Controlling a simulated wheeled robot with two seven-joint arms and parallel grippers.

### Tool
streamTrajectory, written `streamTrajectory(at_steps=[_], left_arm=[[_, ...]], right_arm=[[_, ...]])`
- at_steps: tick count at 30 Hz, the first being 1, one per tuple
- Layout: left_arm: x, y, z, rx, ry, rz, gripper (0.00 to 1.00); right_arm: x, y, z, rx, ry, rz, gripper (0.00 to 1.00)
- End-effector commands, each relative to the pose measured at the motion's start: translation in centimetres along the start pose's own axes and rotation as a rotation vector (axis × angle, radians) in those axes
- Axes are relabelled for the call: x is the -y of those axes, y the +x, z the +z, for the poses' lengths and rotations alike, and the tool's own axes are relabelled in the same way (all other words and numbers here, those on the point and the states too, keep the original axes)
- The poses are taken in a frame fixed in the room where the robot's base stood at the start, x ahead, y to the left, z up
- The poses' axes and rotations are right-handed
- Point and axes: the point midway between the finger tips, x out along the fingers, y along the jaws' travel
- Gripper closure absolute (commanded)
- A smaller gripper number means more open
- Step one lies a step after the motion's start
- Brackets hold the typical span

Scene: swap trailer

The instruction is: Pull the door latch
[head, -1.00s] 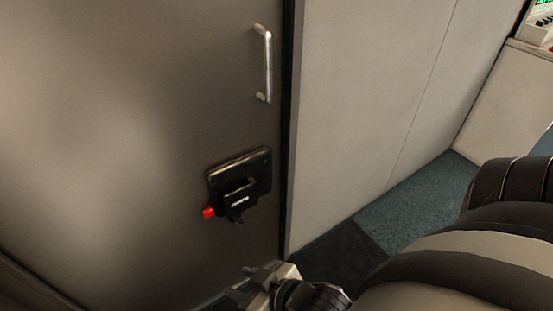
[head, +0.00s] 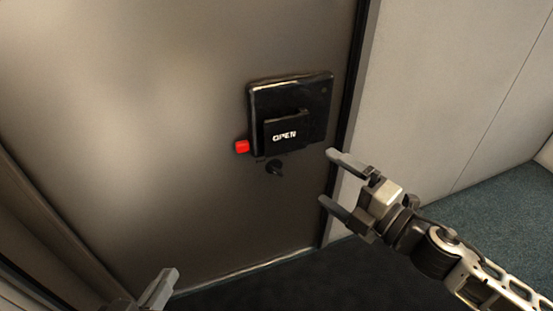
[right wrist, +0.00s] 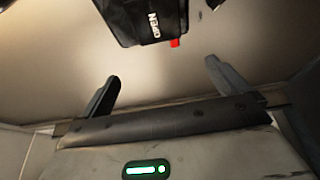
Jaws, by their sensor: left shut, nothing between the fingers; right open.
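The door latch (head: 290,115) is a black box with a flap marked OPEN, fixed on the grey-brown door (head: 170,120). A red tab (head: 242,147) sticks out at its left side and a small black knob (head: 275,168) sits below it. The latch also shows upside down at the top of the right wrist view (right wrist: 155,18). My right gripper (head: 328,176) is open and empty, to the right of and below the latch, apart from it. It also shows in the right wrist view (right wrist: 160,85). My left gripper (head: 165,280) is shut and empty at the bottom left, well below the latch.
A dark door frame edge runs down right of the latch, beside a pale wall panel (head: 440,100). The floor has dark matting (head: 330,275) and blue-green carpet (head: 490,215). The door surface left of the latch is clear.

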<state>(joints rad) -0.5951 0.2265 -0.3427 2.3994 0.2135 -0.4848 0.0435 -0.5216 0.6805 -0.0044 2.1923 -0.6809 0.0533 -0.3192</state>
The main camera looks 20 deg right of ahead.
Motion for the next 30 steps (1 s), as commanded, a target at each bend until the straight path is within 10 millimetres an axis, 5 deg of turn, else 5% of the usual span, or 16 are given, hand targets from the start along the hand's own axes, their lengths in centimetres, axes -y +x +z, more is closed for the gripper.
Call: streamTrajectory(at_steps=[30], left_arm=[[-0.1, 0.1, -0.1, -0.013, -0.022, 0.011, 1.00]], right_arm=[[0.0, 14.9, 0.1, 0.002, 0.003, -0.001, 0.00]])
